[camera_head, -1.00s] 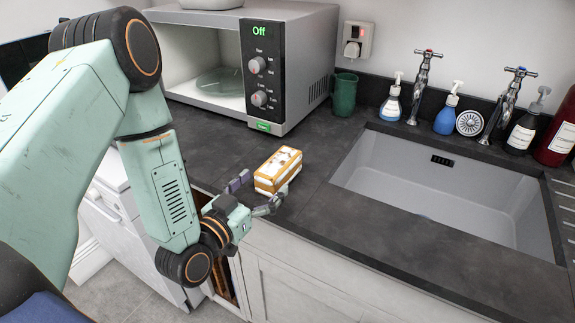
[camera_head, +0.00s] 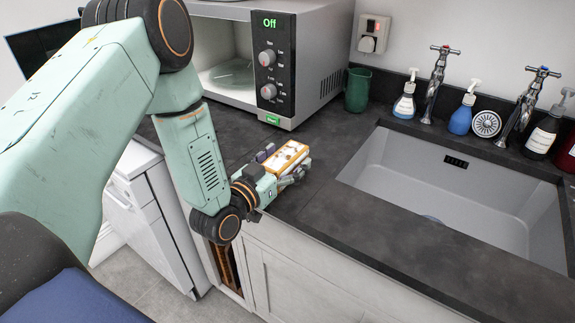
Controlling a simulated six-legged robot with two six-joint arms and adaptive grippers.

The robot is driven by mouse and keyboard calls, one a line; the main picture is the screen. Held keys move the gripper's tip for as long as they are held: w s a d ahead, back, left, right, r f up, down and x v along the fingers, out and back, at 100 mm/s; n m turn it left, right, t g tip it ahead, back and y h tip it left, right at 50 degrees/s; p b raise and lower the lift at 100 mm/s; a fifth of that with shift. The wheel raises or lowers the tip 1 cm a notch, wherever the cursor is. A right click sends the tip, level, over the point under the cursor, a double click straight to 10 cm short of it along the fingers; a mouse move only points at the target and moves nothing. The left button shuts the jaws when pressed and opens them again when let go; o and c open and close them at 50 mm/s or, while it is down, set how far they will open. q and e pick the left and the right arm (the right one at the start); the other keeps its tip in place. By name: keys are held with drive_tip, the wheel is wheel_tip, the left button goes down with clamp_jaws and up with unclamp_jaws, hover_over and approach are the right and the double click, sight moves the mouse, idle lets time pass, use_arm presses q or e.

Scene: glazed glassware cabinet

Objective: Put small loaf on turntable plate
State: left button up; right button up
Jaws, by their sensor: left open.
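The small loaf (camera_head: 289,156), a white and orange-brown block, lies on the dark worktop left of the sink. My left gripper (camera_head: 281,166) is open at the loaf, with one finger on its far left side and the other along its near right side. Whether the fingers touch it I cannot tell. The gripper hides the loaf's near end. The turntable plate (camera_head: 236,76) is a round glass disc inside the open microwave (camera_head: 311,50), whose display reads "Off". My right gripper is not in view.
The sink (camera_head: 435,172) lies right of the loaf. A green cup (camera_head: 357,90) stands beside the microwave. Taps and soap bottles (camera_head: 461,116) line the back of the sink. The worktop (camera_head: 335,140) between loaf, microwave and sink is clear.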

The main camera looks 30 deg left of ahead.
use_arm(q)
drive_tip(key=shift+w, duration=0.25)
drive_tip(key=shift+a, duration=0.3)
drive_tip(key=shift+d, duration=0.3)
drive_tip(key=c, duration=0.5)
drive_tip(key=shift+a, duration=0.2)
drive_tip(key=c, duration=0.6)
drive_tip(key=shift+d, duration=0.1)
drive_tip(key=c, duration=0.4)
drive_tip(key=shift+o, duration=0.2)
drive_tip(key=shift+w, duration=0.1)
